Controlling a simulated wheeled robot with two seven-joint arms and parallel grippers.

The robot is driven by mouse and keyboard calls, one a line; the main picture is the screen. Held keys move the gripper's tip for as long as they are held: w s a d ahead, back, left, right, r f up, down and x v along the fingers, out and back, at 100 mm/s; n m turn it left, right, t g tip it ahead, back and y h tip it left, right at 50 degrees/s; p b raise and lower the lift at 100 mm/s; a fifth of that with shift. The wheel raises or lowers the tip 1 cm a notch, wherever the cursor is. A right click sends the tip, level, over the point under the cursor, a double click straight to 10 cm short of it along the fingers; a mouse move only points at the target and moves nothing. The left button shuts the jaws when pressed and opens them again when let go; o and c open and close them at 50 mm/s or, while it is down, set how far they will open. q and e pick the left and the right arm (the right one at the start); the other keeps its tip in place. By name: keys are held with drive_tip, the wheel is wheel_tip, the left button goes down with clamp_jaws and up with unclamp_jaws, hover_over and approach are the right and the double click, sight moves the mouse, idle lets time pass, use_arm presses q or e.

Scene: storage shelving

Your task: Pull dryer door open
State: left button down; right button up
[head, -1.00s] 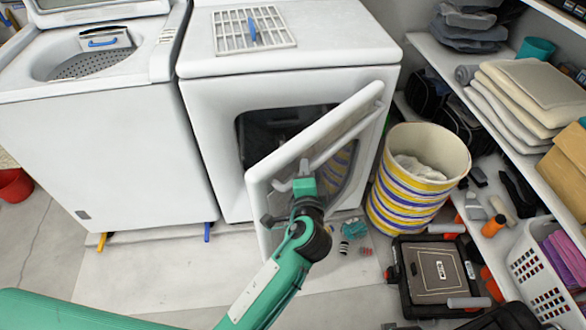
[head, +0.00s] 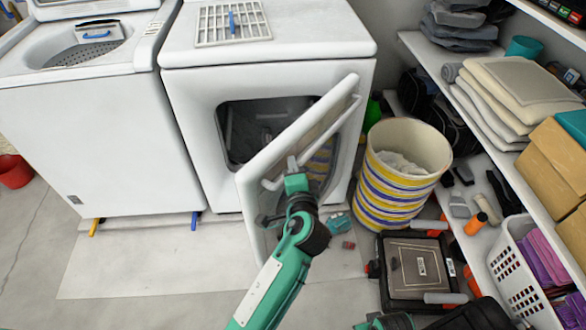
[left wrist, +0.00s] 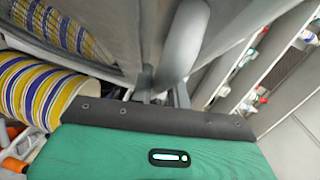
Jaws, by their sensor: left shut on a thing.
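The white dryer (head: 270,78) stands in the middle of the head view with its dark drum opening showing. Its door (head: 262,165) is hinged on the right and stands partly open, swung out toward me. My left gripper (head: 292,168) is shut on the door handle (head: 325,137), a bar on the door's outer face. In the left wrist view, the handle (left wrist: 186,38) rises as a grey curved bar from the jaws (left wrist: 160,95). The fingertips are partly hidden by the gripper body. My right gripper cannot be made out.
A striped laundry basket (head: 400,185) stands right of the door, close to the hinge side. A black toolbox (head: 420,270) and small items lie on the floor nearby. Shelves (head: 480,120) line the right, a washer (head: 100,140) the left.

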use_arm(q)
drive_tip(key=c, duration=1.3)
unclamp_jaws()
drive_tip(key=shift+c, duration=0.2)
drive_tip(key=s+d+r, duration=0.2)
drive_tip(key=s, duration=1.1)
drive_tip(key=shift+s+b, duration=0.25)
drive_tip(key=shift+b, duration=0.05)
